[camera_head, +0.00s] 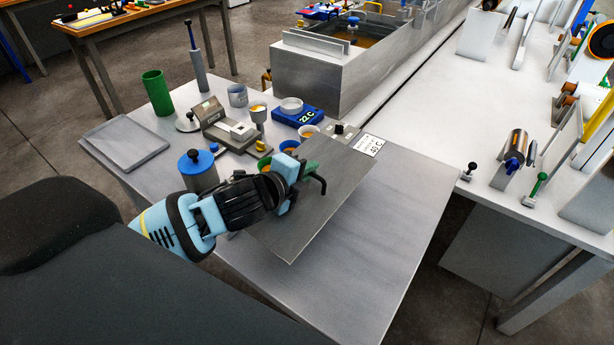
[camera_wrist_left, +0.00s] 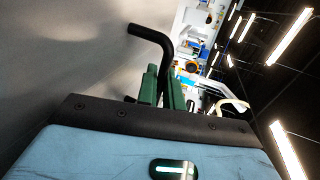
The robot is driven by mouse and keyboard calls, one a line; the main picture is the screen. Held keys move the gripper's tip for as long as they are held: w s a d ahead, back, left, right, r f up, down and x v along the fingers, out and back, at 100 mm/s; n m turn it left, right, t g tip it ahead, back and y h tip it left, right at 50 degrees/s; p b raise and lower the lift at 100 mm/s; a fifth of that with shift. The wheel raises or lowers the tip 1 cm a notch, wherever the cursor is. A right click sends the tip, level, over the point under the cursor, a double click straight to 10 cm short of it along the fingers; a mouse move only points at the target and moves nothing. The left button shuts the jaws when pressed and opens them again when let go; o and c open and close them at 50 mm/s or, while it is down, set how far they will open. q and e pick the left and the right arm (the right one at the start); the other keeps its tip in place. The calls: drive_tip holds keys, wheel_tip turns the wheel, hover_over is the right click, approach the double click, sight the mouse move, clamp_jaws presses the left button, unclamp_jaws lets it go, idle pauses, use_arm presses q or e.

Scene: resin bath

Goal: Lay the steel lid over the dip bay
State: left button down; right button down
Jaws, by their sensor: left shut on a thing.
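The steel lid (camera_head: 312,215) is a flat grey plate with a bent black handle (camera_head: 319,182). My left gripper (camera_head: 306,170) is shut on this handle, over the lid's upper face. In the left wrist view the black handle (camera_wrist_left: 152,42) rises between the green fingers (camera_wrist_left: 165,88), and the grey lid (camera_wrist_left: 60,60) fills the left side. The lid is over the near part of the grey table; its height above it is hard to tell. The steel bath (camera_head: 318,82) with amber liquid stands farther back, and its dip bay is not clearly distinguishable. My right gripper is not in view.
Left of the lid are a blue-topped can (camera_head: 198,170), a green cylinder (camera_head: 157,93), a grey tray (camera_head: 127,146), a blue scale (camera_head: 299,116) and several small cups. The table's front right (camera_head: 390,240) is clear. A white bench (camera_head: 480,130) with tools stands right.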

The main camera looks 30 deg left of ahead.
sight(304, 208)
use_arm(q)
drive_tip(key=shift+n+y, duration=0.3)
drive_tip(key=s+f, duration=0.1)
drive_tip(key=s, duration=0.1)
drive_tip(key=s+d+f, duration=0.1)
drive_tip(key=s, duration=0.1)
drive_tip(key=s+d+f, duration=0.1)
drive_tip(key=s+f, duration=0.1)
drive_tip(key=shift+s+d, duration=0.15)
drive_tip(key=shift+n+y, duration=0.6)
drive_tip(key=shift+y, duration=0.2)
drive_tip(key=s, duration=0.2)
drive_tip(key=s+f, duration=0.1)
drive_tip(key=s, duration=0.3)
drive_tip(key=shift+d+f, duration=0.1)
drive_tip(key=shift+f, duration=0.25)
drive_tip(key=shift+s, duration=0.4)
drive_tip(key=shift+r, duration=0.1)
